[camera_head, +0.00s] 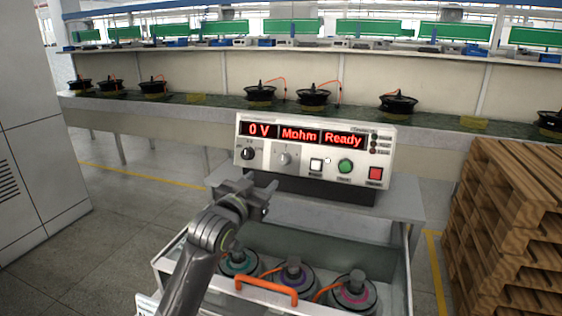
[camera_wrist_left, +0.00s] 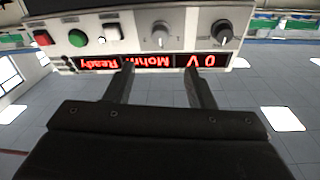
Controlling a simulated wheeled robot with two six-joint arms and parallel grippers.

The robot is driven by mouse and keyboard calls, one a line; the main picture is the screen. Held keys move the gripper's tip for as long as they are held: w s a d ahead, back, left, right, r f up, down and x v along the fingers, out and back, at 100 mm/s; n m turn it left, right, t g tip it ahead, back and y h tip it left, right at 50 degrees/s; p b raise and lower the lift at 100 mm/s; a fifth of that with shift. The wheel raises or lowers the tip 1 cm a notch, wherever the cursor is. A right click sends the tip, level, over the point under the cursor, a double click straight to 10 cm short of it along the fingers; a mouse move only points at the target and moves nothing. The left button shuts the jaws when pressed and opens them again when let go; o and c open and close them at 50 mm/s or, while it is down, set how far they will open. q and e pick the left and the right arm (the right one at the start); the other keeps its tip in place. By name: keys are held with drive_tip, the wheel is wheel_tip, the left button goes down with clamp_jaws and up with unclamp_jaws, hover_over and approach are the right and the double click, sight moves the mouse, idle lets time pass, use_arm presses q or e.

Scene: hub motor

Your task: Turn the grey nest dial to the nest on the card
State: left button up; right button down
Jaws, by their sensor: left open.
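The grey nest dial (camera_head: 286,158) is on the front panel of the white tester (camera_head: 312,135), right of a black dial (camera_head: 247,153). In the left wrist view the grey dial (camera_wrist_left: 160,35) appears upside down, beyond and between my fingertips. My left gripper (camera_head: 263,193) is open and empty, in front of and below the panel, apart from the dial. Its two fingers (camera_wrist_left: 160,72) show in the wrist view. The display reads "0 V", "Mohm", "Ready". I cannot make out the dial's marks or any readable card. My right gripper is not in view.
White, green and red buttons (camera_head: 375,174) sit right of the dial. Below is an open bin (camera_head: 402,275) with an orange handle (camera_head: 266,290) and three motors (camera_head: 294,277). Wooden pallets (camera_head: 505,225) stand at right, a grey cabinet (camera_head: 38,130) at left.

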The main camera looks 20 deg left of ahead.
use_arm(q)
approach(282, 160)
drive_tip(key=w, duration=0.4)
drive_tip(key=w+p, duration=0.1)
drive_tip(key=w, duration=0.1)
drive_tip(key=shift+w+d, duration=0.3)
drive_tip(key=shift+d, duration=0.05)
drive_tip(key=shift+w+d, duration=0.1)
drive_tip(key=shift+w, duration=1)
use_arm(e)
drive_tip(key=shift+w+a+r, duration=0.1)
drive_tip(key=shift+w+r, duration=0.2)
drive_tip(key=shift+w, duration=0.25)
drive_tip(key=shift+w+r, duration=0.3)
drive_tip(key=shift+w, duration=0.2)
use_arm(q)
drive_tip(key=c, duration=1)
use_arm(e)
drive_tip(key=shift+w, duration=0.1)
